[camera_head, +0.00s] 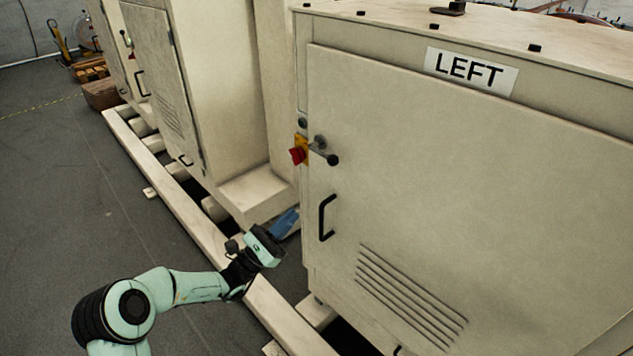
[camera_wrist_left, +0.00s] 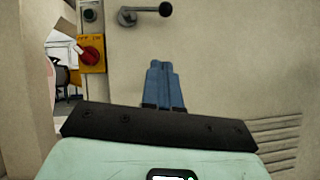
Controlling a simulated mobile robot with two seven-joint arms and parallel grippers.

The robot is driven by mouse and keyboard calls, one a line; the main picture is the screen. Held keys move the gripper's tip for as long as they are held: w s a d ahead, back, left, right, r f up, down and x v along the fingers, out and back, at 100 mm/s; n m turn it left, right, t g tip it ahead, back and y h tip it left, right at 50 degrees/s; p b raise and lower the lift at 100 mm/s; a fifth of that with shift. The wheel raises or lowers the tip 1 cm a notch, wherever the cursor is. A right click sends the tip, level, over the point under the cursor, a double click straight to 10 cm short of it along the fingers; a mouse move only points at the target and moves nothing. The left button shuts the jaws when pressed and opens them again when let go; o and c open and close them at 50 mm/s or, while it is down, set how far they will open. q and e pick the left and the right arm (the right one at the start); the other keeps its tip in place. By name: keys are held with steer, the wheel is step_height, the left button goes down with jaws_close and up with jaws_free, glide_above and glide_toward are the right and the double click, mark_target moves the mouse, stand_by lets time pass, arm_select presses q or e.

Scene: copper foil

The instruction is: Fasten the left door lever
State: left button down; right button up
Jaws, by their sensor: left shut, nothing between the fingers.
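The cabinet with the LEFT label (camera_head: 471,71) has a closed-looking beige door (camera_head: 450,180). The door lever (camera_head: 319,145), a metal arm with a black ball knob (camera_head: 333,160), sits near the door's left edge. In the head view it slants down to the right. In the left wrist view the lever (camera_wrist_left: 143,14) points right, near the top edge. My left gripper (camera_head: 287,222) is low and left of the lever, apart from it. Its blue fingers (camera_wrist_left: 164,80) are together and empty, below the knob in the left wrist view. My right gripper is out of view.
A red rotary switch (camera_head: 298,154) on a yellow plate is left of the lever. A black pull handle (camera_head: 325,217) is below it, and vent slots (camera_head: 410,295) are lower. Another cabinet (camera_head: 160,90) stands behind. Pale beams (camera_head: 190,215) run along the floor; the floor at left is open.

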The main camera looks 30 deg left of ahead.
arm_select(q)
steer(key=s+r+b+x, duration=0.1)
steer(key=r+b+x, duration=0.1)
steer(key=x, duration=1.1)
steer(key=shift+s, duration=0.35)
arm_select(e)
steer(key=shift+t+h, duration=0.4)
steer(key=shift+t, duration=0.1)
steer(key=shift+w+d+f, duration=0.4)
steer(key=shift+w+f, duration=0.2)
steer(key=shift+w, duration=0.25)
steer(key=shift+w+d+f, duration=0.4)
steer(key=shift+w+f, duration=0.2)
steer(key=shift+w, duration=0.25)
